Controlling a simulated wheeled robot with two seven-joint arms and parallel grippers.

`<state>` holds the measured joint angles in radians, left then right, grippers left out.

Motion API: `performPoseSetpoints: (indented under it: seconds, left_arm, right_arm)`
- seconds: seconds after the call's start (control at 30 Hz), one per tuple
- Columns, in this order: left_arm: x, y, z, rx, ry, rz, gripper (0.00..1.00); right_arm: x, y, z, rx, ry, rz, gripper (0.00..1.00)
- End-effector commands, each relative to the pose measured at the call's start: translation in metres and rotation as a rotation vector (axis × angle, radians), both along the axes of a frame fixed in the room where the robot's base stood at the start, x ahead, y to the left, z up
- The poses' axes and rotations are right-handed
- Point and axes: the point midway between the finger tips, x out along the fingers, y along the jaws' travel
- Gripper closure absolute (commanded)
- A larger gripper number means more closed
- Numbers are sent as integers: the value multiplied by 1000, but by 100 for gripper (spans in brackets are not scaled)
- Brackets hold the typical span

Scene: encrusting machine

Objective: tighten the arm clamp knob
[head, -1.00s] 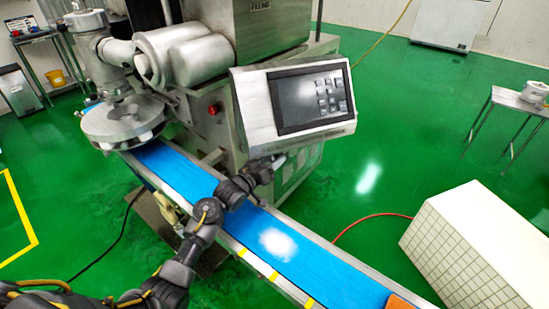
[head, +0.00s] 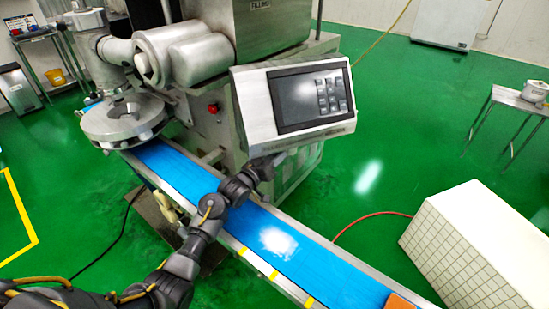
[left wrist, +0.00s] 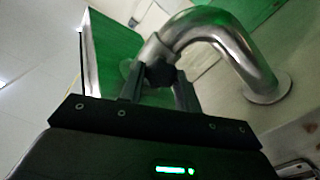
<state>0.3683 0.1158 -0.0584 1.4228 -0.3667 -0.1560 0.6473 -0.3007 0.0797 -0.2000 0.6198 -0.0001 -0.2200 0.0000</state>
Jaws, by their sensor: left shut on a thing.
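The arm clamp knob (left wrist: 160,74) is a small dark knob in the left wrist view, beside the bent shiny metal arm tube (left wrist: 228,42). My left gripper (left wrist: 161,82) has its two fingers on either side of the knob and is shut on it. In the head view my left arm reaches over the blue conveyor, and the left gripper (head: 270,164) is just below the lower left edge of the control panel (head: 300,100). The knob is too small and covered to make out there. My right gripper is not in view.
The blue conveyor belt (head: 330,262) runs diagonally under my left arm.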

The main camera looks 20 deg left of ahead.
Motion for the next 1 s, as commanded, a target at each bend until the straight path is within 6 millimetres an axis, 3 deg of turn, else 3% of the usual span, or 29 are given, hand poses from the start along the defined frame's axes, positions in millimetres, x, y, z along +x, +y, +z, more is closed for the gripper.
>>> performPoseSetpoints:
  seconds: [0.27, 1.0]
  left_arm:
    - [0, 0, 0, 105, -42, 0, 90]
    - [0, -1, 0, 672, -268, 0, 90]
  right_arm:
    - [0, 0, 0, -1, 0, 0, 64]
    - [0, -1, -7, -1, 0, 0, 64]
